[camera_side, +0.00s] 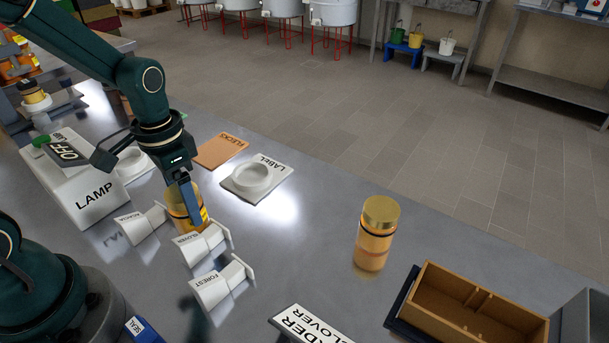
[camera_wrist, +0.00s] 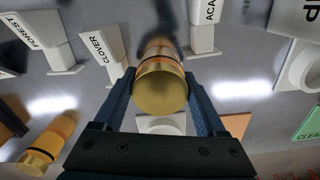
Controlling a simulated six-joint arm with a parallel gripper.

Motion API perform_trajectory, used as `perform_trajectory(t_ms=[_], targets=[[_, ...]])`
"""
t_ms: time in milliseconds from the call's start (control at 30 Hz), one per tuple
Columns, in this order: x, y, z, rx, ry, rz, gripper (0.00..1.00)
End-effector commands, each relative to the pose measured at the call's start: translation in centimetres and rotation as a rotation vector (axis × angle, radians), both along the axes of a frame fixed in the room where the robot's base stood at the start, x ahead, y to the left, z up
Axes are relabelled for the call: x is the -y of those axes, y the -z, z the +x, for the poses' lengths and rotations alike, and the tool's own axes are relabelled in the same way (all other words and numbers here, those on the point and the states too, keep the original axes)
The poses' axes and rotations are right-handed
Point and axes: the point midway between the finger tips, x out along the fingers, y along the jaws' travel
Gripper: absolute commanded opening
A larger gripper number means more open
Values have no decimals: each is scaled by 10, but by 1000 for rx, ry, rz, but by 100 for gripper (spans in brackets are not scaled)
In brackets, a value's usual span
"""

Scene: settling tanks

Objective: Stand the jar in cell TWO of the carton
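An amber jar with a gold lid (camera_side: 179,203) is upright between the fingers of my gripper (camera_side: 192,203) in the side view. In the wrist view its gold lid (camera_wrist: 161,90) fills the space between my fingers (camera_wrist: 161,76), which lie close along both sides. My gripper looks shut on it. A finger hides part of the jar, and I cannot tell whether its base touches the table. The brown carton (camera_side: 440,318) with inner dividers is at the lower right of the side view, well away from my gripper. Its cell numbers cannot be read.
A second amber jar (camera_side: 375,235) stands between my gripper and the carton. White ACACIA (camera_side: 141,223), CLOVER (camera_side: 203,243) and FOREST (camera_side: 222,283) holders are close by. A LABEL plate (camera_side: 272,187), a LAMP box (camera_side: 90,185) and an order sign (camera_side: 308,325) are also on the table.

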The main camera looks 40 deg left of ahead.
Motion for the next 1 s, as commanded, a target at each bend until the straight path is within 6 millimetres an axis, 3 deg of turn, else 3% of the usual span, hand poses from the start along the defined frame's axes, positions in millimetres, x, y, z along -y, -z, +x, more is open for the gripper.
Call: perform_trajectory(t_ms=[33, 67, 467, 1000], targets=[[0, 0, 0, -1, 0, 0, 92], [0, 0, 0, -1, 0, 0, 100], [0, -11, 1, 3, 0, 0, 100], [0, -106, 1, 4, 0, 1, 100]])
